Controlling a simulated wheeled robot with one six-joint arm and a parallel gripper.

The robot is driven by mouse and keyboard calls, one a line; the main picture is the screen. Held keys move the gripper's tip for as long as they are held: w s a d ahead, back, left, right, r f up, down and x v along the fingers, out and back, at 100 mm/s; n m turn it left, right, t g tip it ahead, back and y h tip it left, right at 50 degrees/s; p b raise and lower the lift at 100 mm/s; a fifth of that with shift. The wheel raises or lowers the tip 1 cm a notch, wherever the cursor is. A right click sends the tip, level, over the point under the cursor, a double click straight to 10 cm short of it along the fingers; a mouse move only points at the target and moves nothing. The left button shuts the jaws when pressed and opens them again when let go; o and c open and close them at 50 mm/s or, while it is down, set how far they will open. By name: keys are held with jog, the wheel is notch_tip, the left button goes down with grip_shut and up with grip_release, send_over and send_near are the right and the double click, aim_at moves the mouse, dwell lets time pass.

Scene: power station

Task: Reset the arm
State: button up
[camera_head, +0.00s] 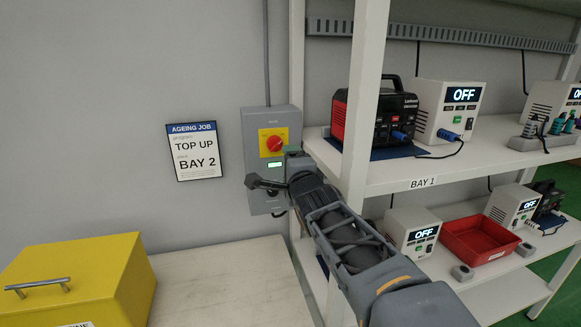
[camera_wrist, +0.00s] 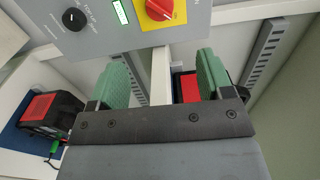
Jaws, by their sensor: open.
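My gripper (camera_head: 275,168) is at the end of my raised arm (camera_head: 345,235), in front of the grey control box on the wall. In the wrist view its two green-padded fingers (camera_wrist: 163,72) stand apart with nothing held between them. The control box (camera_head: 256,125) has a red rotary switch on a yellow plate (camera_head: 273,143) and a small lit green display (camera_head: 274,164). The wrist view shows the box's red switch (camera_wrist: 160,8) and black knob (camera_wrist: 74,19) beyond the fingers. My gripper hides part of the box's lower half in the head view.
A white shelf post (camera_head: 362,100) stands right of the box, close to my arm. The shelves hold a black-and-red power unit (camera_head: 380,115), white units reading OFF (camera_head: 447,108) and a red tray (camera_head: 480,239). A yellow case (camera_head: 80,280) sits lower left. A sign (camera_head: 194,151) reads BAY 2.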

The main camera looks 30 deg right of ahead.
dwell(0.4)
jog(key=s+f+n+g, duration=0.4)
jog(key=f+n+g, duration=0.4)
jog(key=f, duration=0.4)
jog(key=s+a+f+n+g+y+p, duration=0.1)
jog(key=s+a+f+n+g, duration=0.2)
jog(key=s+a+f+n, duration=0.1)
jog(key=s+a+f+n+g+y+p, duration=0.1)
jog(key=s+a+f+n+g+y, duration=0.1)
jog(key=s+a+n, duration=0.4)
notch_tip(320, 180, down, 2)
jog(key=s+n+g, duration=0.1)
jog(key=s+n, duration=0.1)
jog(key=shift+s+a+n+y+p, duration=0.2)
jog(key=shift+n+y+p, duration=0.1)
jog(key=shift+p, duration=0.1)
